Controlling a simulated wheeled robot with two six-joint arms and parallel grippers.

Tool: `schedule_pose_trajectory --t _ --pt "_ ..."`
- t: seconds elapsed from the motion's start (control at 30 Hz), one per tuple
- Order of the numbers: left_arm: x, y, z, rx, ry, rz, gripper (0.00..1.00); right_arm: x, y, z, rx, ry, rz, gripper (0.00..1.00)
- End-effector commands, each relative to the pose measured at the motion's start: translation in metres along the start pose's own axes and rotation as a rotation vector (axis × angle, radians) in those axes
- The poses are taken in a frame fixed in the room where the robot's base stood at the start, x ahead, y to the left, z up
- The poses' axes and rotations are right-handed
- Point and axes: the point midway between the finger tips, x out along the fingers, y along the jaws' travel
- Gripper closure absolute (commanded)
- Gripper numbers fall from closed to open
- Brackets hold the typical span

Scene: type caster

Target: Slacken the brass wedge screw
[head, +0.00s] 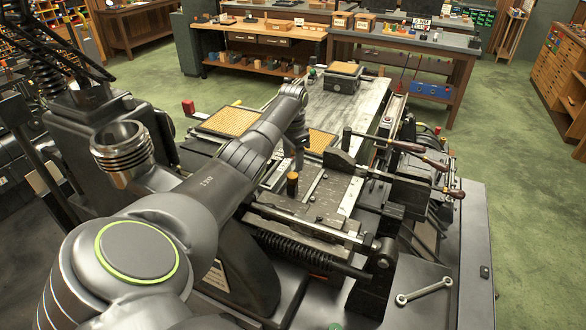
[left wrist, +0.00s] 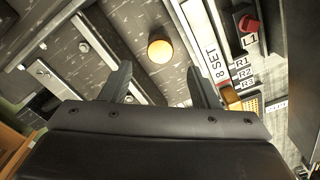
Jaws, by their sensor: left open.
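A round brass-coloured head (left wrist: 160,48), which looks like the brass wedge screw, stands on the dark metal bed in the left wrist view. In the head view, a dark upright post with an orange-brass top (head: 292,179) seems to be the same thing. My left gripper (left wrist: 158,70) is open and empty, its fingers spread to either side of the brass head in the picture, with the head just beyond the tips. In the head view my left gripper (head: 299,152) points down above the machine bed, close to the post. My right gripper is not in view.
A red knob (left wrist: 250,24) and a strip marked "8 SET" (left wrist: 218,57) lie right of the fingers. Dark-handled levers (head: 425,155) stick out at the machine's right. A wrench (head: 424,290) lies on the base plate. A yellow-topped block (head: 343,78) stands at the back.

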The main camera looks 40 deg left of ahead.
Motion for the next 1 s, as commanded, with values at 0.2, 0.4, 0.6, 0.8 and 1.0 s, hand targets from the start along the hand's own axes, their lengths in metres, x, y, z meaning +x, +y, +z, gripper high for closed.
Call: schedule_pose_trajectory --t 0.2,0.4,0.6,0.8,1.0 --pt "0.040 0.000 0.001 -0.001 -0.002 0.002 0.45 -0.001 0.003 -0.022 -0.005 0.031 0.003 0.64" --pt "0.057 0.000 0.000 -0.001 -0.001 0.001 0.45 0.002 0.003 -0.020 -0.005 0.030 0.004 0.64" --pt "0.062 0.000 0.000 0.000 0.000 0.000 0.45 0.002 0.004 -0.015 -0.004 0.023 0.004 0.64" --pt "0.061 0.000 0.000 0.000 0.000 0.000 0.45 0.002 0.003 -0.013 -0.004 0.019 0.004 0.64" --pt "0.061 0.000 0.000 0.000 0.000 0.000 0.71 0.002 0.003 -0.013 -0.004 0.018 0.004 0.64"
